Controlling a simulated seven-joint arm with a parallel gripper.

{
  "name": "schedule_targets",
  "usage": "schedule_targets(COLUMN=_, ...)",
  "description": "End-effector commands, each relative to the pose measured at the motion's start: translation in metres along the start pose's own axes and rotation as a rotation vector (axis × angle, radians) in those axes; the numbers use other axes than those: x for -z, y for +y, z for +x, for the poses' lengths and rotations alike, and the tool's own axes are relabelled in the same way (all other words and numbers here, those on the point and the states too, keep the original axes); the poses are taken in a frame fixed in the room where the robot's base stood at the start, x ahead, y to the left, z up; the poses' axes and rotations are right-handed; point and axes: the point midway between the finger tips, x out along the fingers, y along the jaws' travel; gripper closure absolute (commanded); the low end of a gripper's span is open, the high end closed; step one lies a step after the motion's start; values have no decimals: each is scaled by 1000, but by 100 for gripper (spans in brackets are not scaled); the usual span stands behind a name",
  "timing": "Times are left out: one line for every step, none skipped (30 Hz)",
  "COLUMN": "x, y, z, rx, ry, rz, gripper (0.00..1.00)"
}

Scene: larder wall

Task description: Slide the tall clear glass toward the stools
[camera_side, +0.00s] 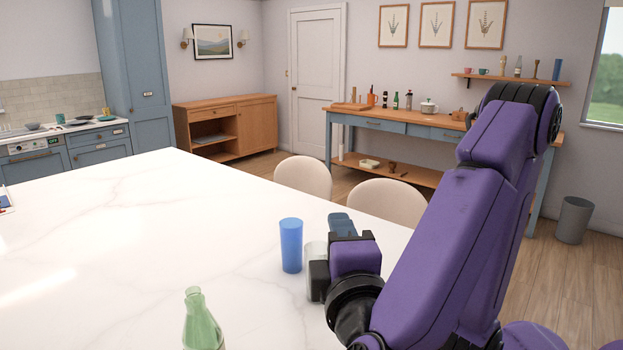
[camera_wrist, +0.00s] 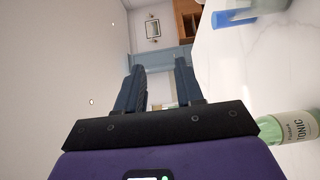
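The tall clear glass (camera_side: 315,254) stands on the white marble counter (camera_side: 150,250) near its right edge, partly hidden behind my gripper (camera_side: 342,224). I cannot tell whether they touch. In the wrist view my gripper (camera_wrist: 160,80) has its two dark blue fingers apart, with no object visible between them. I cannot make out the clear glass surely in that view. Two cream stools, the nearer one (camera_side: 385,199) and the farther one (camera_side: 303,176), stand beyond the counter's far right edge.
A blue tumbler (camera_side: 291,245) stands just left of the clear glass; it also shows in the wrist view (camera_wrist: 234,18). A green tonic bottle (camera_side: 201,322) stands at the front, seen too in the wrist view (camera_wrist: 290,128). The counter's left and middle are mostly clear.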

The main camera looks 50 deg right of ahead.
Motion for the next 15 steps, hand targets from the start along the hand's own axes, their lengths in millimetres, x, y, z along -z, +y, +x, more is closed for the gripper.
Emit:
schedule_targets(x=0, y=2, z=0, rx=3, ry=-1, rz=1, gripper=63)
schedule_targets(x=0, y=3, z=0, rx=3, ry=0, rz=1, gripper=63)
schedule_targets(x=0, y=5, z=0, rx=2, ry=0, rz=2, gripper=63)
schedule_targets(x=0, y=6, z=0, rx=2, ry=0, rz=2, gripper=63)
schedule_targets(x=0, y=8, z=0, rx=3, ry=0, rz=1, gripper=63)
schedule_targets(x=0, y=9, z=0, rx=2, ry=-1, rz=2, gripper=63)
schedule_targets(x=0, y=11, z=0, rx=2, ry=-1, rz=2, gripper=63)
schedule_targets(x=0, y=12, z=0, rx=1, ry=0, rz=1, gripper=63)
schedule_targets(x=-1, y=14, z=0, rx=1, ry=-2, rz=2, gripper=63)
schedule_targets(x=-1, y=15, z=0, rx=1, ry=-1, rz=3, gripper=63)
schedule_targets(x=-1, y=17, z=0, rx=0, ry=-1, rz=3, gripper=63)
schedule_targets(x=-1, y=18, z=0, rx=-1, ry=-1, rz=2, gripper=63)
schedule_targets(x=-2, y=20, z=0, rx=-2, ry=-3, rz=3, gripper=63)
schedule_targets(x=-2, y=20, z=1, rx=2, ry=-9, rz=-3, gripper=63)
schedule_targets(x=-1, y=19, z=5, rx=20, ry=-35, rz=-25, gripper=63)
